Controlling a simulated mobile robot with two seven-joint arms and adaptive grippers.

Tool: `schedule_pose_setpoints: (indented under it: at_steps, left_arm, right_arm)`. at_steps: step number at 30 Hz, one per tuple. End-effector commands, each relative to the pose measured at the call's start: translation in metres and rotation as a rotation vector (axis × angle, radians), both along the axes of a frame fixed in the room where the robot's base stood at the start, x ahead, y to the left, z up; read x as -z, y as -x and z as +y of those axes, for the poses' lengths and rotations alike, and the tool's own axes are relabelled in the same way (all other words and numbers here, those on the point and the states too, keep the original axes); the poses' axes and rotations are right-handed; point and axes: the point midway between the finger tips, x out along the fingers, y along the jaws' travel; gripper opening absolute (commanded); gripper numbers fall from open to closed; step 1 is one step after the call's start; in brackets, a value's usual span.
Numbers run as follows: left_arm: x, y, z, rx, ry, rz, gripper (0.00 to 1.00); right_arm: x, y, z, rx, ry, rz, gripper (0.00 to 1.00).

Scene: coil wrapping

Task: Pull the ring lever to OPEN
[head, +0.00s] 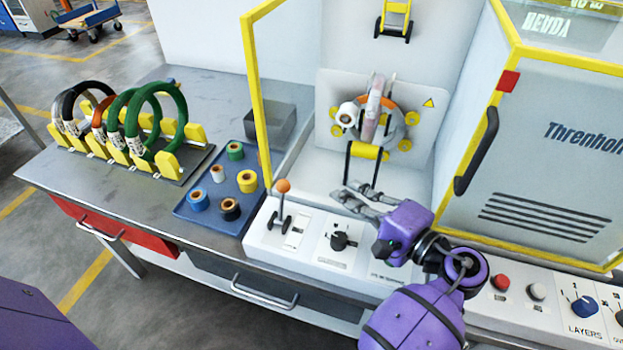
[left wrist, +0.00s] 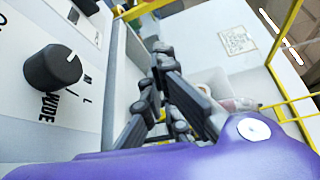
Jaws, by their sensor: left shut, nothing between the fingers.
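The lever with an orange ball knob (head: 283,187) stands on the left part of the machine's white control panel (head: 300,262). Its stem is dark and near upright; any OPEN marking beside it is too small to read. My left gripper (head: 343,190) is shut and empty, to the right of the lever and apart from it, by the panel's back edge. Its fingers (left wrist: 157,48) fill the middle of the left wrist view. An orange ring (head: 408,109) sits in the wrapping head behind the gripper. My right gripper is not in view.
A black knob (head: 340,240) lies right of the lever; it also shows in the left wrist view (left wrist: 54,67). A yellow frame (head: 258,100) rises behind the lever. A blue tray (head: 197,215) of tape rolls and a rack of coils (head: 160,172) stand left. The yellow-framed door (head: 540,150) is right.

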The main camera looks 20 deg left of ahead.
Motion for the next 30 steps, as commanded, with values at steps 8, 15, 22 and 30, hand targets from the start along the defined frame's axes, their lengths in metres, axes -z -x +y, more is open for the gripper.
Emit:
schedule_pose_setpoints:
  at_steps: [8, 15, 22, 30]
  left_arm:
    - [0.000, -0.007, 0.012, 0.000, -0.003, -0.002, 0.00]
    - [0.002, -0.032, 0.052, -0.002, -0.004, -0.004, 0.00]
    - [0.006, -0.048, 0.088, -0.001, -0.001, -0.001, 0.00]
    - [0.001, -0.019, 0.093, 0.000, 0.000, 0.000, 0.00]
  right_arm:
    - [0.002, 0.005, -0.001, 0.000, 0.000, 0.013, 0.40]
    - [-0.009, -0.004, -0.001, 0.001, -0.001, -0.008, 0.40]
    - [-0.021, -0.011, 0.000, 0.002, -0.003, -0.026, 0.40]
    - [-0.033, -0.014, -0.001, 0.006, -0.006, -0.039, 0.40]
